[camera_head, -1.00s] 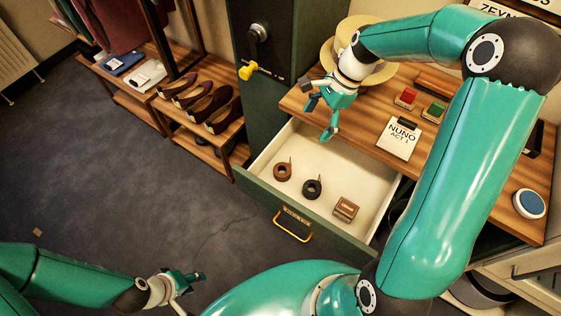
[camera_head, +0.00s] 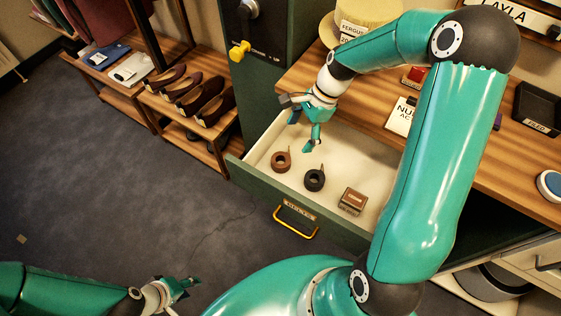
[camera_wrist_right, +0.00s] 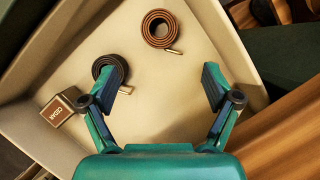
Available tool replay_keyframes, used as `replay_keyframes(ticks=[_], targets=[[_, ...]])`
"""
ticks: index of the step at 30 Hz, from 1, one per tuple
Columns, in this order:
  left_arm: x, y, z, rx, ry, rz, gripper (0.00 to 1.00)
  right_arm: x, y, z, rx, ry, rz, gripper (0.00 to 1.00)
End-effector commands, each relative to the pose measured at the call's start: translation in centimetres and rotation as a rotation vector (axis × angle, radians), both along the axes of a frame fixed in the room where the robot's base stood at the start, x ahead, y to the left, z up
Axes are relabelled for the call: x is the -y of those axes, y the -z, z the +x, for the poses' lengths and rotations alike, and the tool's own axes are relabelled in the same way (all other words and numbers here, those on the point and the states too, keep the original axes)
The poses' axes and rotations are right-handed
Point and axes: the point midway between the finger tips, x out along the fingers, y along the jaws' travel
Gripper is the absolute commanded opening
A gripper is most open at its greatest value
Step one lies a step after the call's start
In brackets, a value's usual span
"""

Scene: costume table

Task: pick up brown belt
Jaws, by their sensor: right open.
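The brown belt (camera_head: 281,161) lies coiled in the open drawer (camera_head: 262,147), left of a coiled black belt (camera_head: 315,180). In the right wrist view the brown belt (camera_wrist_right: 161,29) is beyond the fingertips, near the top middle, and the black belt (camera_wrist_right: 111,70) is by the left finger. My right gripper (camera_head: 304,135) is open and empty above the drawer, behind and a little right of the brown belt. It also shows in the right wrist view (camera_wrist_right: 161,80). My left gripper (camera_head: 187,288) is at the bottom left over the floor, well away from the drawer; its jaw state is unclear.
A small cedar box (camera_head: 352,201) lies right of the black belt. The drawer's front has a yellow handle (camera_head: 296,221). The green cabinet (camera_head: 254,90) rises behind left, and the wooden tabletop (camera_head: 300,80) lies behind the drawer. The drawer's walls surround the belts.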

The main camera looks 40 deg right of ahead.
Motion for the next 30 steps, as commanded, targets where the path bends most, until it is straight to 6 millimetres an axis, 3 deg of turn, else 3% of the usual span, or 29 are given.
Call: replay_keyframes(ticks=[3,7,17,24,30], targets=[[0.0,0.1,0.0,0.000,0.000,0.000,0.40,-1.1,2.5,0.2,-0.004,-0.002,0.003,0.89],[0.0,0.1,0.0,0.000,0.000,0.000,0.40,-1.9,4.5,0.4,-0.003,-0.002,0.002,0.89],[0.0,-0.1,0.0,0.000,0.000,0.000,0.40,-2.9,6.5,0.6,-0.003,0.000,0.002,0.89],[0.0,-0.3,0.0,0.000,0.000,0.000,0.40,-4.4,9.5,1.0,-0.004,-0.001,0.002,0.89],[0.0,-0.4,0.0,0.000,0.000,0.000,0.40,-4.7,10.3,1.2,0.000,0.001,0.000,0.89]])
